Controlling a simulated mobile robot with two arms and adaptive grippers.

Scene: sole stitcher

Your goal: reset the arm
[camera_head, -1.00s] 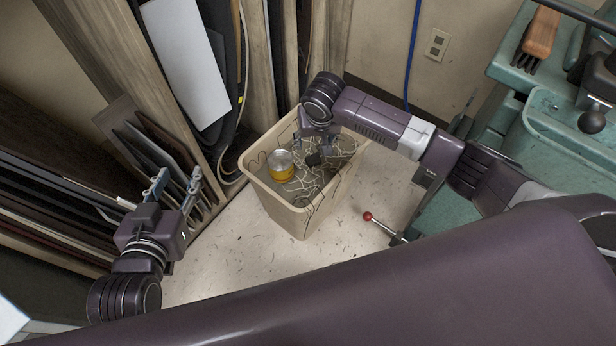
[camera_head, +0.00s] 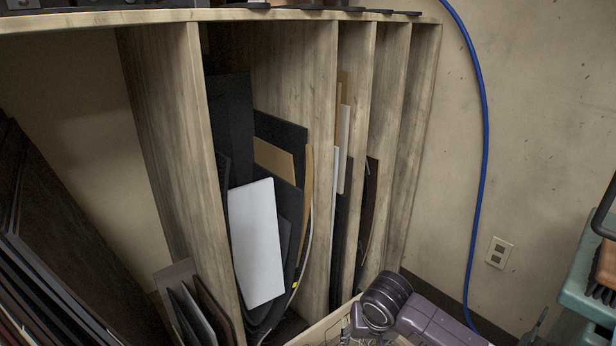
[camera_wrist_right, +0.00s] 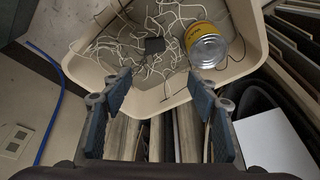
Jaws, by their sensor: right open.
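My right arm (camera_head: 428,318) comes in at the bottom of the head view, with its wrist joint at the bin's edge. Only a corner of the bin (camera_head: 318,331) shows in the head view. My left gripper is out of view.
A wooden rack (camera_head: 170,120) with upright dividers holds dark sheets and a white panel (camera_head: 256,243). A blue cable (camera_head: 484,120) runs down the wall beside an outlet (camera_head: 499,252). Green equipment (camera_head: 588,265) stands at the right edge.

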